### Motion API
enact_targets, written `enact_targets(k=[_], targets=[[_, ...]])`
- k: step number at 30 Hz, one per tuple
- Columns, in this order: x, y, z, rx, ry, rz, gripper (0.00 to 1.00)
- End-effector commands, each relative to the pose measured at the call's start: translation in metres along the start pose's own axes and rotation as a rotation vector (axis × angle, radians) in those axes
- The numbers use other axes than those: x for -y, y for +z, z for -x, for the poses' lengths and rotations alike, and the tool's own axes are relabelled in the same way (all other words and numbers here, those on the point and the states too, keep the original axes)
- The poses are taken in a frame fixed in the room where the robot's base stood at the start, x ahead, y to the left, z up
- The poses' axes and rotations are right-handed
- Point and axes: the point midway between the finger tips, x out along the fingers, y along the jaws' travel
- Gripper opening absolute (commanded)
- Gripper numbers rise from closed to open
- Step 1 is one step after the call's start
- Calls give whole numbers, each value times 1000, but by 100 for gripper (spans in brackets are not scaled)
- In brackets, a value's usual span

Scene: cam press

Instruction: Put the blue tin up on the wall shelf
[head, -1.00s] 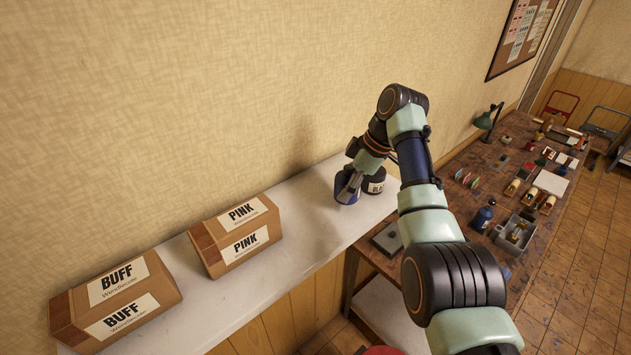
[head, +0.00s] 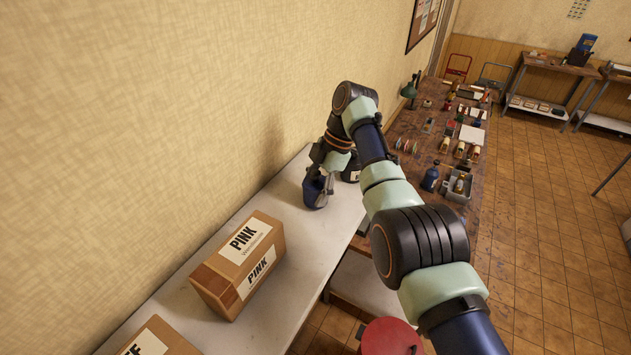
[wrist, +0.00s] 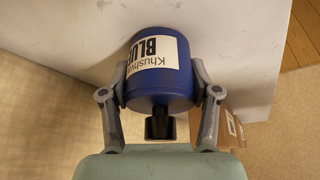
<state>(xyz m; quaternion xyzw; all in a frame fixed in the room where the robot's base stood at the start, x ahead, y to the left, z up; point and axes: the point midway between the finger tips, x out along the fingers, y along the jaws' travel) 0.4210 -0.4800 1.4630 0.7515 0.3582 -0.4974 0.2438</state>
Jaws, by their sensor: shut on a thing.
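The blue tin (wrist: 160,75) sits between the two fingers of my gripper (wrist: 160,92) in the wrist view. Its white label reads upside down there, and a black knob-like part shows at its near end. In the head view the blue tin (head: 316,194) is at the pale wall shelf (head: 285,232), at my gripper (head: 322,180), partly covered by the fingers. I cannot tell whether its base touches the shelf.
A PINK carton (head: 240,262) and a cut-off BUFF carton (head: 155,340) stand nearer on the shelf. Shelf between tin and PINK carton is clear. A cluttered bench (head: 397,172) lies beyond.

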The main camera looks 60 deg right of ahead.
Motion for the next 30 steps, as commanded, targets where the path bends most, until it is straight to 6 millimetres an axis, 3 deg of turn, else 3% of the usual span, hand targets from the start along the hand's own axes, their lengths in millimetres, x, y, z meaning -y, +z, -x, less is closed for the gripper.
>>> enact_targets(k=[9, 10, 14, 23, 30], targets=[[0, 1, -2, 0, 1, 0, 13], [0, 1, -3, 0, 0, 0, 65], [0, 1, -3, 0, 0, 0, 86], [0, 1, -2, 0, 1, 0, 86], [0, -1, 28, 0, 2, 0, 86]])
